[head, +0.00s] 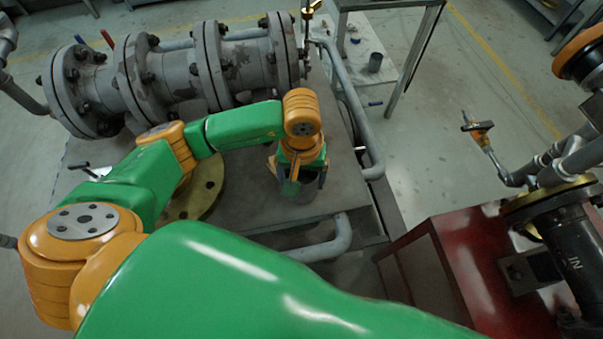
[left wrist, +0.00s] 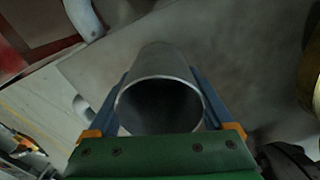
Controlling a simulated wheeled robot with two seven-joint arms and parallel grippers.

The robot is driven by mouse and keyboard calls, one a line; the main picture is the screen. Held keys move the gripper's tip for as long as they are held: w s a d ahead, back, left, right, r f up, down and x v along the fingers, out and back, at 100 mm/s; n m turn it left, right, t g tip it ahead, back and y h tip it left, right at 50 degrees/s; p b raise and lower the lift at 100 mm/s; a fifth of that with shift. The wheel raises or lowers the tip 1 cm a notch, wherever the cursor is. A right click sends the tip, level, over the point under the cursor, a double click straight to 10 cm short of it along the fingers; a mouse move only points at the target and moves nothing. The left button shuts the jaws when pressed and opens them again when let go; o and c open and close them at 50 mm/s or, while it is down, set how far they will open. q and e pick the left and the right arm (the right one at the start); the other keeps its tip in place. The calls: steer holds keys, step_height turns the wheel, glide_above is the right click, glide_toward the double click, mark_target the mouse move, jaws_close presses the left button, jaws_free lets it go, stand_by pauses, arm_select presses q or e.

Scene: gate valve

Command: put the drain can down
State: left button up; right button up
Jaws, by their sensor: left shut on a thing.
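My left gripper (head: 298,186) points down over the grey bench top (head: 240,225) and is shut on the drain can (head: 299,194). In the left wrist view the drain can (left wrist: 160,90) is a grey metal cylinder with an open, dark mouth facing the camera. The blue fingers of my left gripper (left wrist: 160,105) hold it from both sides. The can looks upright and close to the bench top. Its base is largely hidden, so I cannot tell whether it touches. My right gripper is not in view.
A flanged grey pipe (head: 180,75) runs along the bench's back. A brass flange (head: 203,195) lies left of the can. A curved grey pipe (head: 350,105) edges the right side. A red stand (head: 460,260) is at lower right. The bench around the can is mostly clear.

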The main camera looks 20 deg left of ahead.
arm_select(q)
steer(key=shift+f, duration=0.1)
steer(key=o, duration=1.1)
steer(key=shift+f, duration=0.1)
steer(key=shift+c, duration=0.2)
steer(key=shift+o, duration=1)
